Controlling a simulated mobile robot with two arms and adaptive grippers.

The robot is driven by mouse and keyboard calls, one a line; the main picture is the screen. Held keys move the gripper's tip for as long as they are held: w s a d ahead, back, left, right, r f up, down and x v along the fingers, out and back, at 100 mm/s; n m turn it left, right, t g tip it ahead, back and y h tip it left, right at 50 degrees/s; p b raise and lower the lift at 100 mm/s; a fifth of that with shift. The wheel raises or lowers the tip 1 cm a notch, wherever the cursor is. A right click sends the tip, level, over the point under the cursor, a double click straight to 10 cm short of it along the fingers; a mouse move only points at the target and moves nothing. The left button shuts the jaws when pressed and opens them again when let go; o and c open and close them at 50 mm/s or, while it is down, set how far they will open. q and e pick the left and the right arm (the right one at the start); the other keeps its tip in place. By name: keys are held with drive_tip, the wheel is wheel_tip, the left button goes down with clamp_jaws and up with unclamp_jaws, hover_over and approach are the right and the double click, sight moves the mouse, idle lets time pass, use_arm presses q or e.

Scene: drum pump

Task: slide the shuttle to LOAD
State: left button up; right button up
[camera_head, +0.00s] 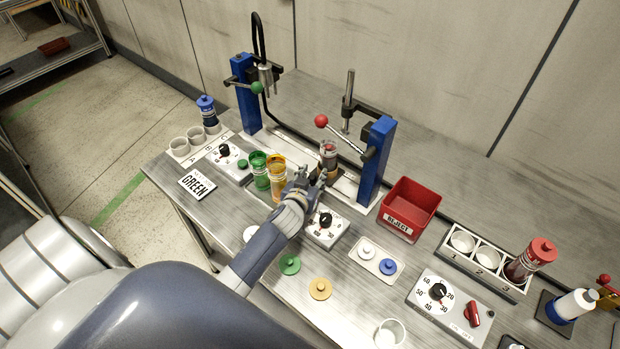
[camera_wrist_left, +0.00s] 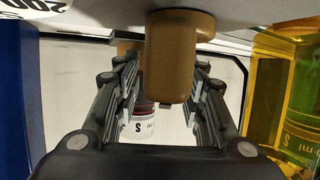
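The shuttle (camera_head: 325,172) is a brown carrier on the pale rail between the two blue posts. It stands nearer the right-hand post and bears a clear jar with dark red contents (camera_head: 328,153). My left gripper (camera_head: 312,178) is at the shuttle's front side. In the left wrist view, a brown knob (camera_wrist_left: 171,62) hangs between the two open fingers, with a gap visible on each side. Behind it a dark red jar with a white label (camera_wrist_left: 138,127) partly shows. I cannot read a LOAD mark. My right gripper is not in view.
The right blue post (camera_head: 376,160) has a red-knobbed lever (camera_head: 321,121). A yellow jar (camera_head: 278,182) and a green jar (camera_head: 260,172) stand close left of my gripper. A dial box (camera_head: 326,228) is just in front. A red reject bin (camera_head: 410,207) stands to the right.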

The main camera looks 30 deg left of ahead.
use_arm(q)
drive_tip(key=v, duration=1.2)
drive_tip(key=shift+a+r, duration=0.1)
